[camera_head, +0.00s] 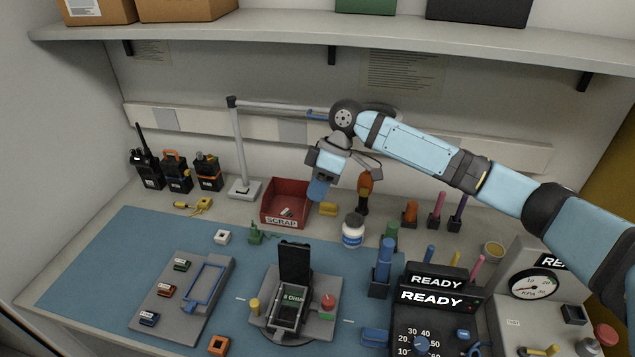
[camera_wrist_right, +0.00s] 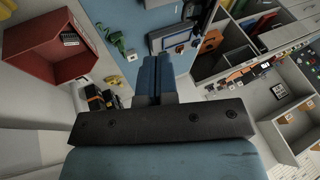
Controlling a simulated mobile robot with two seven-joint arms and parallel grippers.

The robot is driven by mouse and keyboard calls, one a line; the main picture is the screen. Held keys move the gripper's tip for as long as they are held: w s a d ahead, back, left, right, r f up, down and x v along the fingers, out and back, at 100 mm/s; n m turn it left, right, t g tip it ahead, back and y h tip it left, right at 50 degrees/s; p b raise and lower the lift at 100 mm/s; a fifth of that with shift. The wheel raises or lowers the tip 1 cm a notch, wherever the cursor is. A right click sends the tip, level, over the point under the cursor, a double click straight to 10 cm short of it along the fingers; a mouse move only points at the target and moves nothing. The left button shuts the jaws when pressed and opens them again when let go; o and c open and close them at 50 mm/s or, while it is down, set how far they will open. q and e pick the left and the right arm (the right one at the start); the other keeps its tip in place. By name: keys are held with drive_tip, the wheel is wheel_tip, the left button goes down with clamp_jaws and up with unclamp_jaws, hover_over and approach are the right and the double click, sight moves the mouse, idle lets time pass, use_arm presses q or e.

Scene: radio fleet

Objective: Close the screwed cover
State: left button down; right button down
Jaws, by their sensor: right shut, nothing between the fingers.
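A grey fixture (camera_head: 268,320) stands on the blue mat, holding a small device with an open dark frame (camera_head: 286,318). A black panel (camera_head: 295,262) stands upright at the back of this device, raised off it; I take it for the cover, and its screws are too small to make out. My right gripper (camera_head: 318,190) is shut and empty, pointing down above the back of the bench, behind and well above the fixture, near the red scrap bin (camera_head: 287,202). Its blue fingers show together in the wrist view (camera_wrist_right: 154,80). My left gripper is not in view.
A grey tray (camera_head: 168,298) with several small modules and a blue frame (camera_head: 205,283) lies left of the fixture. A white bottle (camera_head: 353,232), a blue tool in a holder (camera_head: 384,262) and a black READY unit (camera_head: 432,300) stand to the right. A lamp post (camera_head: 239,150) rises behind.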

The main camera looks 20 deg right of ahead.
sight(296, 260)
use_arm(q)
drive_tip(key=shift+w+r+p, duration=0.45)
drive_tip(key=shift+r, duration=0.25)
use_arm(e)
drive_tip(key=s+a+f, duration=0.4)
drive_tip(key=f, duration=0.3)
drive_tip(key=shift+a, duration=0.25)
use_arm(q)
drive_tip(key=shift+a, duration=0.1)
use_arm(e)
drive_tip(key=shift+w, duration=0.1)
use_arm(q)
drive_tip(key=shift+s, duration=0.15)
